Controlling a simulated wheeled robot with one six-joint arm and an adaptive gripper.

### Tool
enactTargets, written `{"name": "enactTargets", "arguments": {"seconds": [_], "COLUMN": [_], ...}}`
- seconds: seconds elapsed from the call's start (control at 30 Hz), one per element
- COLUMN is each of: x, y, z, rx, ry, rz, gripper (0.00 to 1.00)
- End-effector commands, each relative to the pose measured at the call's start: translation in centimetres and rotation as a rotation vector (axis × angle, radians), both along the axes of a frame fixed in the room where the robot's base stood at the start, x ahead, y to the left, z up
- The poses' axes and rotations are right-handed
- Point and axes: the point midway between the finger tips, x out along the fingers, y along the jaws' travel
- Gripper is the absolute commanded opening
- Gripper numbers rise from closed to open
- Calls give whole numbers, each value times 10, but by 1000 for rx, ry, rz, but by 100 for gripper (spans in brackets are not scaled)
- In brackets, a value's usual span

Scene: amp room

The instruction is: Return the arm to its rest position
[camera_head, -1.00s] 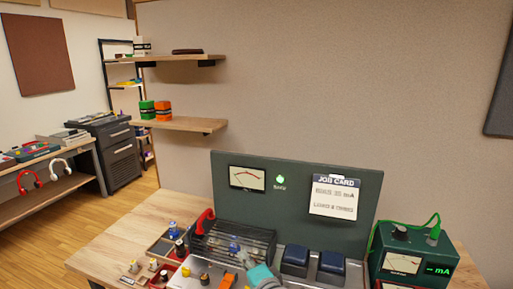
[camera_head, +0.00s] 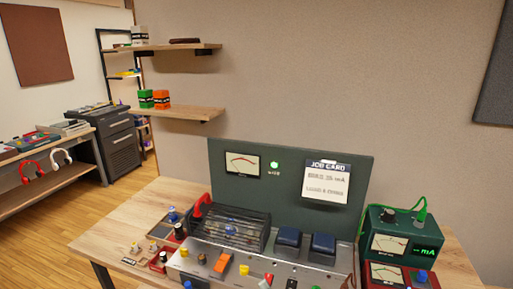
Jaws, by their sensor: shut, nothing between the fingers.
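My gripper and arm are not in view now. The workbench (camera_head: 92,238) holds a metal amp chassis (camera_head: 205,258) with an orange switch (camera_head: 222,262), a yellow knob (camera_head: 244,270) and other small controls along it. A dark wire cage (camera_head: 238,232) with a red handle (camera_head: 201,203) sits on its left part. Two dark blue blocks (camera_head: 289,237) stand to the right of the cage.
A green panel (camera_head: 300,160) with a meter and job card (camera_head: 327,183) stands behind the chassis. A green meter box (camera_head: 400,233) and a red meter box (camera_head: 390,275) stand at the right. Wall shelves (camera_head: 170,114) hang above.

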Motion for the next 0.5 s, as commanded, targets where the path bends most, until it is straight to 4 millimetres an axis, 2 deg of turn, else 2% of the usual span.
{"name": "enactTargets", "arguments": {"seconds": [0.03,0.2,0.5], "x": [-15,-66,-164], "y": [-9,-40,-87], "z": [-14,-51,-91], "rx": [-30,-155,-390], "ry": [1,-24,-60], "rz": [-9,-42,-84], "gripper": [0,0,0]}}
